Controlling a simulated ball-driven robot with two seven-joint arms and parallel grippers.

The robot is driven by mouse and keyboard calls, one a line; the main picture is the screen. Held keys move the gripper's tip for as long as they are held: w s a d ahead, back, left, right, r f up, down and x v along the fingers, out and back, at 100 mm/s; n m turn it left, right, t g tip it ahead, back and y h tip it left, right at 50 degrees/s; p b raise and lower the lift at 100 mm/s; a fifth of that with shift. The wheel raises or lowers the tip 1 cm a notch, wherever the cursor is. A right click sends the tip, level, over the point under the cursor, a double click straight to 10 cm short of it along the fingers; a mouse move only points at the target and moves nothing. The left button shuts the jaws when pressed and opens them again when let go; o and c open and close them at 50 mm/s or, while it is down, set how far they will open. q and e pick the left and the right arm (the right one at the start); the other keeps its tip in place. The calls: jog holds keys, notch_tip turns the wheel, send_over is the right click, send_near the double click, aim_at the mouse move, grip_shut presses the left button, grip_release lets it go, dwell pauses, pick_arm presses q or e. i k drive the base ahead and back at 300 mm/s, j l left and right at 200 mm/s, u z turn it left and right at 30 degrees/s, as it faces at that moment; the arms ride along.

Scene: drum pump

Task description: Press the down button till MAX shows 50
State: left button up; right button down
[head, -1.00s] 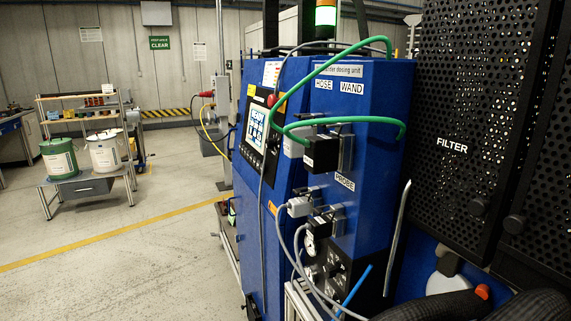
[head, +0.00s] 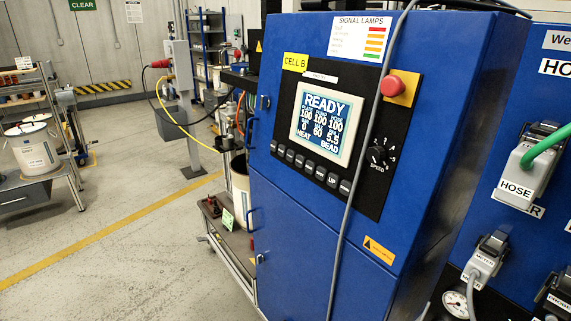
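The control panel (head: 291,111) is on the front of the blue dosing cabinet (head: 312,222). Its lit display (head: 326,124) reads READY, with 100 100 100 in the middle row. The lower row looks like 0, 50 or 60, and 5.5; its small labels are hard to read. A row of black buttons (head: 309,167) slants down below the display. One near the right end is the UP button (head: 332,180). The last button (head: 345,187) is right of it; its label is too small to read, so I cannot be sure it is the down button. Neither gripper is in view.
A red emergency stop (head: 391,86) and a black speed knob (head: 379,154) sit right of the display. A loose grey cable (head: 347,205) hangs down the cabinet front, just right of the buttons. Open floor (head: 140,265) lies to the left.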

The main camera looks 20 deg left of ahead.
aim_at(345, 187)
jog(key=i+j, duration=0.1)
jog(key=j, duration=0.35)
jog(key=i+j, duration=0.1)
jog(key=j, duration=0.35)
jog(key=i+j, duration=0.1)
jog(key=j, duration=0.4)
